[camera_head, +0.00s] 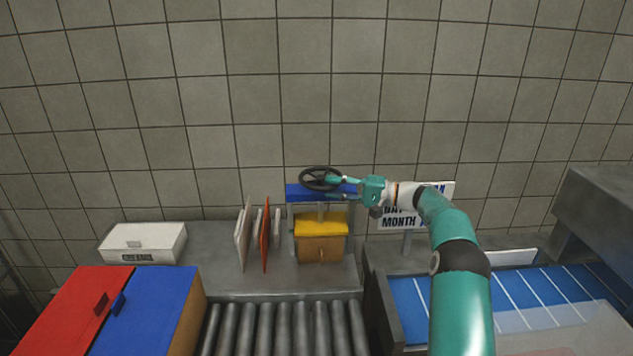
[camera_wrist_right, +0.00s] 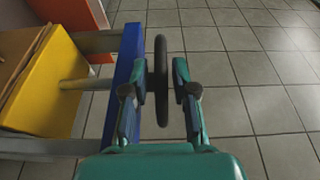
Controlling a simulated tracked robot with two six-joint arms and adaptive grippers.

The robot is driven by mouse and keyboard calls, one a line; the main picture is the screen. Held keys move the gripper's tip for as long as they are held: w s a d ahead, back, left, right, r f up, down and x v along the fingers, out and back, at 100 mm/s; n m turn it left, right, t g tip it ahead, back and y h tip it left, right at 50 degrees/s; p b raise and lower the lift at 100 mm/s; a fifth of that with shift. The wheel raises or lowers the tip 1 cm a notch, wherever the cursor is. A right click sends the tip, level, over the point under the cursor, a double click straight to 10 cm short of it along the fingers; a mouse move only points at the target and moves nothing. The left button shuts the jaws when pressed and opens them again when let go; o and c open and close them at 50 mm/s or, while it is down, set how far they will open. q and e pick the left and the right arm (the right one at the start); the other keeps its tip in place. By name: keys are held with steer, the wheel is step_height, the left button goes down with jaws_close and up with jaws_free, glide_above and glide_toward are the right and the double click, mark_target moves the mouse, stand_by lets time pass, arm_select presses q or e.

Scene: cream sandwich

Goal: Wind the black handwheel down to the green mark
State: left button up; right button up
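The black handwheel (camera_head: 312,186) sits flat on top of a blue crossbeam (camera_head: 294,193) at the back. Below the beam is a yellow block (camera_head: 318,225) on a brown box (camera_head: 320,250). My right gripper (camera_head: 330,188) reaches in from the right at the wheel's rim. In the right wrist view, the handwheel (camera_wrist_right: 161,50) shows edge-on between the two fingers of the right gripper (camera_wrist_right: 161,85). The fingers are open, with a gap on each side of the rim. A green mark is not visible. My left gripper is out of view.
A sign (camera_head: 400,222) with lettering stands behind my right arm. Upright red and white panels (camera_head: 265,240) stand left of the brown box. A white box (camera_head: 145,242) is farther left. Rollers (camera_head: 285,328) run in front; a blue belt (camera_head: 520,295) lies right.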

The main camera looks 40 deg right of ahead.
mark_target(319, 185)
steer(key=shift+p+x, duration=0.5)
steer(key=shift+x, duration=1.7)
steer(key=shift+c, duration=0.2)
